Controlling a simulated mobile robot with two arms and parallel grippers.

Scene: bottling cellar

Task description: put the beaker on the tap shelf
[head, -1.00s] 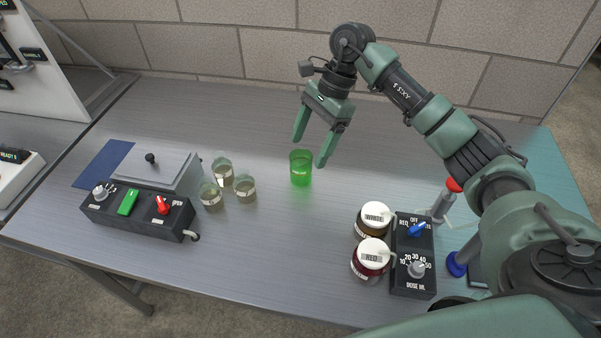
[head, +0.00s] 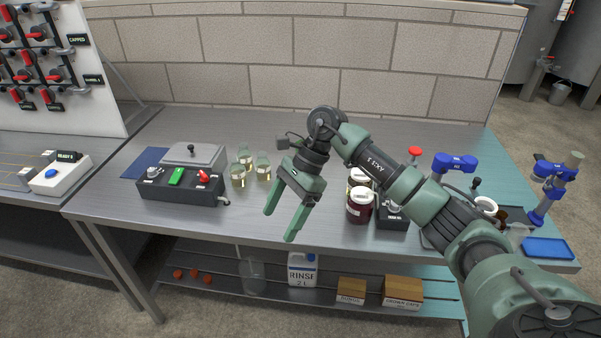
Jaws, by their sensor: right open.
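No green cup-shaped vessel shows in the head view now; the place right of the small glasses is covered by my right gripper and wrist. My right gripper (head: 278,226) is open, with nothing between its fingers. It points down in front of the workbench's middle. A blue tap stand (head: 545,205) stands at the far right, with a flat blue plate (head: 548,248) at its foot; I cannot tell whether this is the tap shelf. A clear vessel (head: 252,276) stands on the lower shelf. My left gripper is not in view.
Several small glasses (head: 239,177) stand beside a black control box (head: 180,187). Dark jars (head: 359,207) and a dosing box (head: 392,217) are right of my gripper. A rinse jug (head: 302,268) and cartons (head: 402,291) are on the lower shelf (head: 330,298).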

